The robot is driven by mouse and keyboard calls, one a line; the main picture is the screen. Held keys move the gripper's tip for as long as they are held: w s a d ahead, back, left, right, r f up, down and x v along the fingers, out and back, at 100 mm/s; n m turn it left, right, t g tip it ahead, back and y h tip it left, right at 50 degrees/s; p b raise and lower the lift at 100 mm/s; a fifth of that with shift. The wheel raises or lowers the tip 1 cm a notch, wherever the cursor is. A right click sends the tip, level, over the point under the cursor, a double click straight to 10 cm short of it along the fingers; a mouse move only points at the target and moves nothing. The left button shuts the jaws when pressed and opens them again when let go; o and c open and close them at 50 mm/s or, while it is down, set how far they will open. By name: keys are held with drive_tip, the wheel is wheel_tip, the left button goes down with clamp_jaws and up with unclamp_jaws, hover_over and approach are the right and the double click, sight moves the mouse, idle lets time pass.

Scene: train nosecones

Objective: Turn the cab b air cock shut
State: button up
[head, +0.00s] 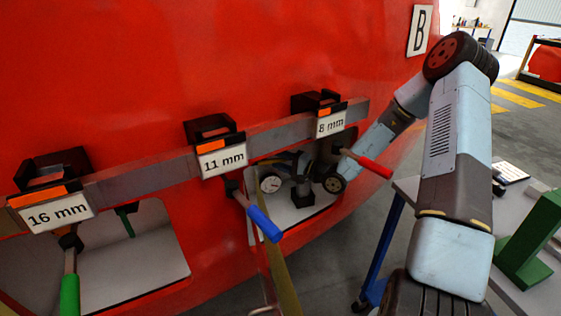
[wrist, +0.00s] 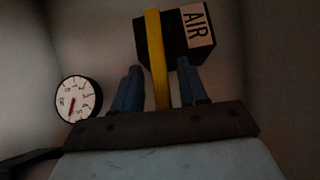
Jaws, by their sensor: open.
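The air cock is a black block (wrist: 178,42) with a white AIR label (wrist: 197,24), seen in the wrist view. Its yellow handle (wrist: 155,40) stands nearly upright in that picture, across the block's left part. My gripper (wrist: 159,66) is open, with one blue finger on each side of the handle. The handle runs down between the fingers, with a gap visible at least on the right; I cannot tell whether either finger touches it. In the head view my arm reaches into the recess under the 8 mm tag, where the cock is hard to make out.
A round gauge (wrist: 78,99) sits left of my gripper and also shows in the head view (head: 271,183). A rail (head: 265,140) with tagged tool holders crosses the red nose marked B (head: 420,30). Blue (head: 263,223) and red (head: 371,165) tool handles hang near the recess.

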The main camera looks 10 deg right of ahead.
clamp_jaws()
idle(0.3)
idle(0.3)
